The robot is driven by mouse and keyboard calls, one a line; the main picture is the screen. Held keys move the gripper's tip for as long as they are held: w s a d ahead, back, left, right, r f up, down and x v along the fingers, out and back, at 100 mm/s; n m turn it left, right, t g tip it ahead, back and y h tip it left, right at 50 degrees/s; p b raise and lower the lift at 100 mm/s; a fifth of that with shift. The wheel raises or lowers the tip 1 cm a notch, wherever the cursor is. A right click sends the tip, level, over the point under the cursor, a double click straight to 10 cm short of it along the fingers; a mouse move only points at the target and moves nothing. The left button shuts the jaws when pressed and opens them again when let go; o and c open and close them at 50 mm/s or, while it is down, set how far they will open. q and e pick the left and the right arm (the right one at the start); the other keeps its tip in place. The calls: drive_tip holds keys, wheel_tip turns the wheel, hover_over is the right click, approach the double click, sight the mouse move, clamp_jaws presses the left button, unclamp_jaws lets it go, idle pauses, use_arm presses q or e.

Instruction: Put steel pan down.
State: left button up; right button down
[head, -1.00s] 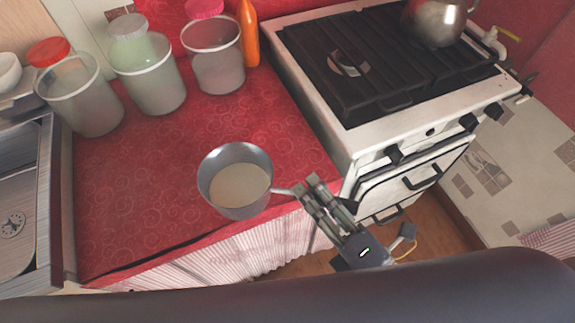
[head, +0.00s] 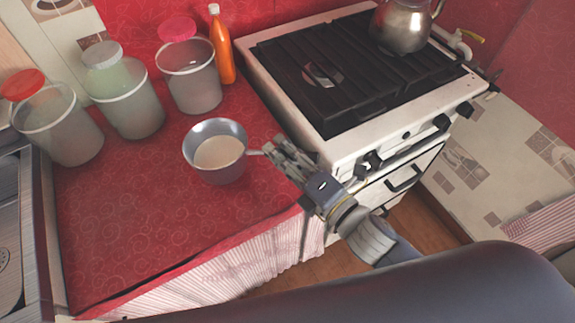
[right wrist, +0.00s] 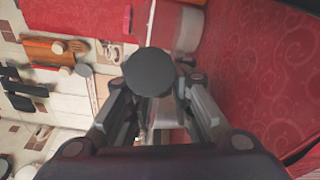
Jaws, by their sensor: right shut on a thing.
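The steel pan (head: 222,174) is a small grey pan with a beige inside bottom. It is upright, over the red counter (head: 190,230) in the head view. Its short handle (head: 256,152) points right, toward the stove. My right gripper (head: 277,150) is shut on this handle. I cannot tell whether the pan touches the counter or hangs just above it. In the right wrist view, a dark round shape (right wrist: 152,72) sits between the fingers; I cannot tell what part it is. My left gripper is not in view.
Several lidded containers (head: 130,105) and an orange bottle (head: 221,50) stand along the counter's back. The stove (head: 300,110) is to the right, with a kettle (head: 402,25) on it. A sink (head: 15,230) is at left. The counter's front middle is clear.

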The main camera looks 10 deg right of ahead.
drive_tip(key=shift+w+a+f, duration=0.1)
drive_tip(key=shift+w+f, duration=1.35)
drive_tip(key=shift+f, duration=0.15)
drive_tip(key=c, duration=1.4)
unclamp_jaws()
drive_tip(key=shift+f, duration=0.35)
drive_tip(key=shift+s, duration=0.1)
drive_tip(key=shift+r, duration=0.15)
drive_tip(key=shift+s+d, duration=0.2)
drive_tip(key=b+v, duration=0.2)
drive_tip(key=v, duration=0.9)
drive_tip(key=shift+s+d, duration=0.1)
drive_tip(key=shift+s, duration=0.15)
